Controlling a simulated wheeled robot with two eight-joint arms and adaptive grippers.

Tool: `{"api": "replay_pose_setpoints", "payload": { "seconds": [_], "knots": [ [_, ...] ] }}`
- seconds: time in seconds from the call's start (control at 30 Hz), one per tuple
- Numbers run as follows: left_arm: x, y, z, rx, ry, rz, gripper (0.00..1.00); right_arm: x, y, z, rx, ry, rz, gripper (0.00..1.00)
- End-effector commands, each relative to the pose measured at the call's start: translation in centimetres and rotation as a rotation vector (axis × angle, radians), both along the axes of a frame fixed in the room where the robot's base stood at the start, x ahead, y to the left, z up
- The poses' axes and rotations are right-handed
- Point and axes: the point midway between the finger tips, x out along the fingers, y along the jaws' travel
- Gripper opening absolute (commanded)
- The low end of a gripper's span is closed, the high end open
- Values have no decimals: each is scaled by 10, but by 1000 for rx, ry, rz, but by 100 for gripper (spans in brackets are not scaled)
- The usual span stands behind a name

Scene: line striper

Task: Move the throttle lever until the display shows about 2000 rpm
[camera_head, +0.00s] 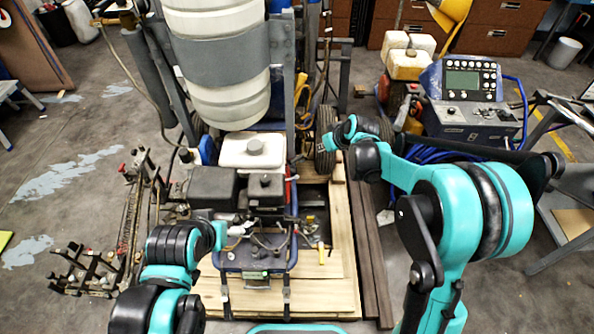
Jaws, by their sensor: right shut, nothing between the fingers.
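The line striper's engine (265,185) stands in the middle, with a white tank on top. A small greenish panel (256,275), perhaps the display, is low on its front; I cannot read any number on it. A small yellow-tipped part (322,254) sits right of the engine, but I cannot make out which part is the throttle lever. My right gripper (331,141) is at the end of my folded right arm, shut and empty, up near the wheel. My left gripper (238,229) is low at the engine's front; its fingers blend with the parts there.
A grey console (468,112) with a screen and knobs stands at the back right. A large white barrel (220,65) rises behind the engine. A black wheel (325,128) and wooden planks (343,262) lie near the engine's right. Metal linkage stands at the left.

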Motion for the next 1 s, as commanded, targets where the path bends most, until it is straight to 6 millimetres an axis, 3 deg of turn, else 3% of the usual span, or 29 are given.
{"api": "replay_pose_setpoints", "payload": {
  "seconds": [0.03, 0.2, 0.4, 0.67, 1.0],
  "knots": [
    [0, 0, 3, 0, 0, 0, 100, 17, 7, -16, 2, -5, 26, 0],
    [0, 0, 7, 0, 0, 0, 100, 59, 30, -77, 10, -25, 116, 0],
    [0, 0, 11, 0, 0, 0, 100, 83, 48, -138, 17, -47, 192, 0],
    [0, 0, 10, 0, 0, 0, 100, 92, 58, -171, 21, -58, 227, 0],
    [0, 0, -14, 0, 0, 0, 100, 121, 83, -218, 21, -58, 228, 0]
  ]
}}
